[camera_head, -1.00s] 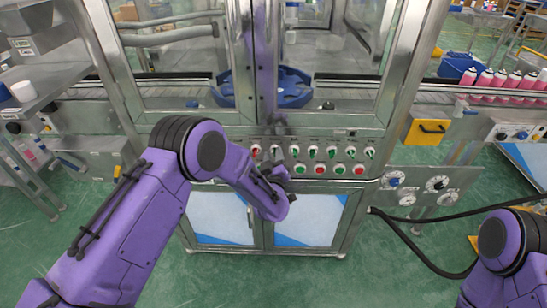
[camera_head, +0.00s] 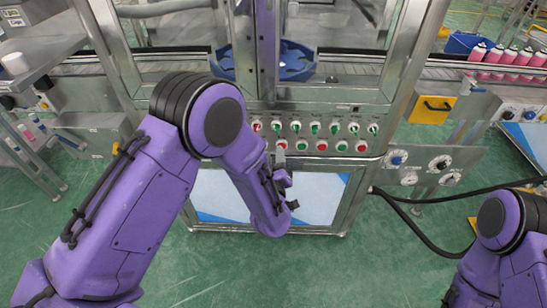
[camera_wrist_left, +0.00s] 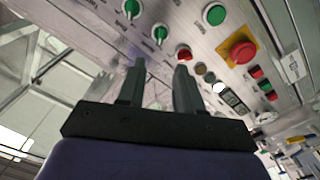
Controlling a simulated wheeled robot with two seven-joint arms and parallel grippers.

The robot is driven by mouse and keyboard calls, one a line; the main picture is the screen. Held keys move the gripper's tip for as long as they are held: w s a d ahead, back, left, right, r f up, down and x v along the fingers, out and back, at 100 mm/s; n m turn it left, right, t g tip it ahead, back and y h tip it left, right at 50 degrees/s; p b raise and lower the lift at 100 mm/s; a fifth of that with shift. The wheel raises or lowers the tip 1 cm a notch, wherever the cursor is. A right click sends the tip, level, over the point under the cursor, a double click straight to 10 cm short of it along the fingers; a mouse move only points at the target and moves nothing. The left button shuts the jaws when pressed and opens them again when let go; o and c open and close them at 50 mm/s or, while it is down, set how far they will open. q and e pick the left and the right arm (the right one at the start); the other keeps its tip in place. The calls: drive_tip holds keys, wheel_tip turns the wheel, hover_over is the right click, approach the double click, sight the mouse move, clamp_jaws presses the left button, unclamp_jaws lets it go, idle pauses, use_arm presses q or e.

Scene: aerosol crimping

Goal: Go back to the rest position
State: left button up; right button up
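My left arm (camera_head: 170,170) is purple and bends in front of a crimping machine cabinet. Its wrist hangs just below the row of buttons. In the head view the left gripper (camera_head: 282,152) is small and mostly hidden by the wrist. In the left wrist view my left gripper (camera_wrist_left: 158,78) has its two dark fingers apart with nothing between them. They point toward the control panel (camera_wrist_left: 205,50), which carries green and red buttons and a red knob on a yellow plate. In the head view only part of my right arm (camera_head: 505,235) shows at the lower right; its gripper is out of view.
The machine's control panel (camera_head: 320,130) stands right in front, under its glass doors. A blue basin (camera_head: 296,62) sits behind the glass. Pink cans (camera_head: 510,58) stand on the conveyor at right. Black cables (camera_head: 430,200) hang near the right arm. Green floor is open in front.

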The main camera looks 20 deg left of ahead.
use_arm(q)
drive_tip(key=s+a+f+m+g+h, duration=0.1)
drive_tip(key=s+a+f+g, duration=0.25)
drive_tip(key=s+f, duration=0.4)
drive_tip(key=s+a+f+m+g+h, duration=0.2)
drive_tip(key=s+f+g, duration=0.2)
drive_tip(key=s+f, duration=0.3)
drive_tip(key=s+a+f+g, duration=0.2)
drive_tip(key=s+f, duration=0.1)
drive_tip(key=s, duration=0.4)
drive_tip(key=s+a+f+g+y, duration=0.1)
drive_tip(key=s+a+f+g, duration=0.1)
drive_tip(key=s, duration=0.5)
drive_tip(key=s+a+f+g, duration=0.2)
drive_tip(key=s+a+f, duration=0.1)
drive_tip(key=s, duration=0.4)
drive_tip(key=shift+a+f+g, duration=0.35)
drive_tip(key=shift+f, duration=0.1)
